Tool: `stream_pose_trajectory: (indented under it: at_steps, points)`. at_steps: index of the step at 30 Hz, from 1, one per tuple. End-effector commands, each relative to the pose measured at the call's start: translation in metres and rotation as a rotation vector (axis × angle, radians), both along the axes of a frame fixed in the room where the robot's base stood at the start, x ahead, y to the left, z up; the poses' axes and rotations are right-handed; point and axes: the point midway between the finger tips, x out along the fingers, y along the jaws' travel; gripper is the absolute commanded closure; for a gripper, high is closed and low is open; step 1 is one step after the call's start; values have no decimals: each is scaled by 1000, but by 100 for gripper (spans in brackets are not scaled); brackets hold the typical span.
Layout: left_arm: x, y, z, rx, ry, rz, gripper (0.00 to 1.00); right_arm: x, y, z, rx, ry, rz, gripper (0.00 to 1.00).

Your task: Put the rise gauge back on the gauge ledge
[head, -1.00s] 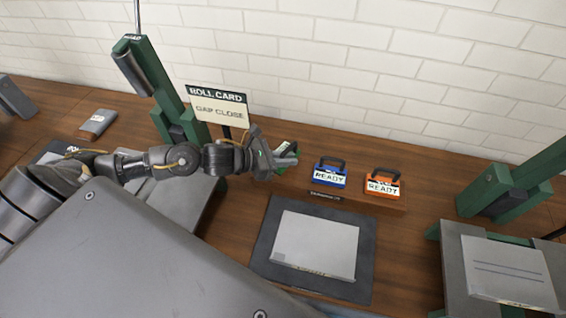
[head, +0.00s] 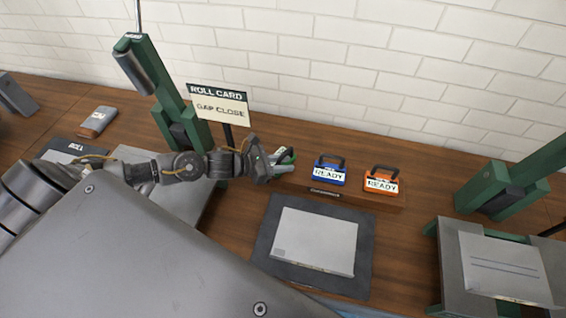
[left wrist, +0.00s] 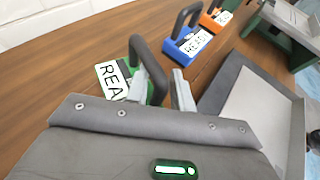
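A green gauge (head: 284,155) with a dark arched handle stands at the left of a row with a blue gauge (head: 329,172) and an orange gauge (head: 381,181). They are on the low wooden gauge ledge (head: 354,193). No view shows which one is named the rise gauge. My left gripper (head: 282,167) is at the green gauge and covers much of it. In the left wrist view its fingers (left wrist: 168,88) are apart, with the green gauge's handle (left wrist: 142,55) right at them. My right gripper is not in view.
A roll card sign (head: 220,105) stands behind my left arm, beside a green post (head: 165,90). A dark mat (head: 262,240) with a pale plate (head: 315,240) lies in front of the ledge. A green-framed stand (head: 500,265) is at right.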

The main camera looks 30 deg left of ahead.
Motion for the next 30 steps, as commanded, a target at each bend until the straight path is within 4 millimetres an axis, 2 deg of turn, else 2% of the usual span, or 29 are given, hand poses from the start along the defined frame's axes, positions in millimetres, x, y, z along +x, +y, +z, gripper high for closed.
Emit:
stream_pose_trajectory:
  at_steps: [2,10,14,24,30]
  points:
    - [0,0,0,0,0,0,66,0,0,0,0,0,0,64]
    - [0,0,1,0,0,0,66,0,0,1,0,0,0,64]
    - [-6,6,2,1,0,0,66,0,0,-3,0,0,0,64]
    - [-54,48,25,6,3,-1,66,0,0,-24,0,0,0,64]
    - [-74,66,38,4,3,0,66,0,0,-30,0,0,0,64]
